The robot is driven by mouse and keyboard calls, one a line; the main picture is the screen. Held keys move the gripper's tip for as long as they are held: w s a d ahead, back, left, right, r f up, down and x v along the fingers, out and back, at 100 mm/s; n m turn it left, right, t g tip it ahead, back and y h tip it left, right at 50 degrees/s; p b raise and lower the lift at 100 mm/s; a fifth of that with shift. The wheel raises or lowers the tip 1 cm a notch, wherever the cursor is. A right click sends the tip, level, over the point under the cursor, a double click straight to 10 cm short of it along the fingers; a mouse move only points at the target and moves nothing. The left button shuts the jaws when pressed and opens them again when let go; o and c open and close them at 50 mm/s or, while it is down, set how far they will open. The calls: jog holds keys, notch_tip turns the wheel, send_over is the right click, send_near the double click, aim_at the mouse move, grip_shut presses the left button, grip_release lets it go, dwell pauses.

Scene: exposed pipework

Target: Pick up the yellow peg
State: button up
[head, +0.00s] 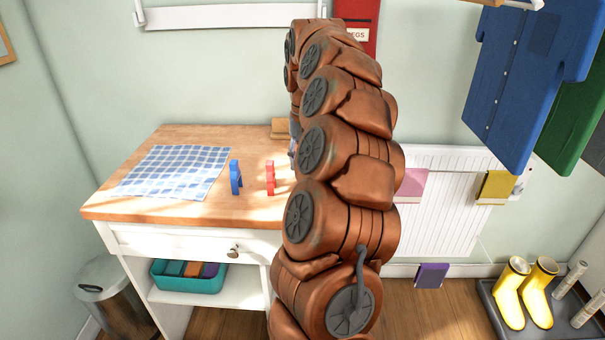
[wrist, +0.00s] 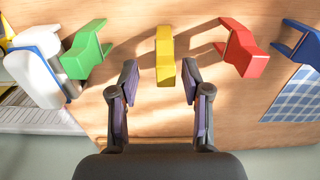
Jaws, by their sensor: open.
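The yellow peg (wrist: 165,58) stands on the wooden tabletop in the wrist view, straight ahead of my gripper. My gripper (wrist: 159,82) is open, with one finger on each side of the peg's near end and a gap on both sides. Nothing is held. In the head view my arm hides the yellow peg and most of my gripper.
A green peg (wrist: 86,50) and a white-and-blue object (wrist: 38,68) are left of the yellow peg. A red peg (wrist: 240,48) and blue peg (head: 235,177) are to the right, beside a checked cloth (head: 176,172). The wooden table (head: 150,210) has bare room in front.

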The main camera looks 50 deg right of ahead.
jog(key=shift+a+f+p, duration=0.2)
jog(key=shift+f, duration=1.05)
jog(key=shift+a+f+p, duration=0.15)
jog(key=shift+a+f, duration=0.05)
jog(key=shift+f, duration=1)
grip_shut()
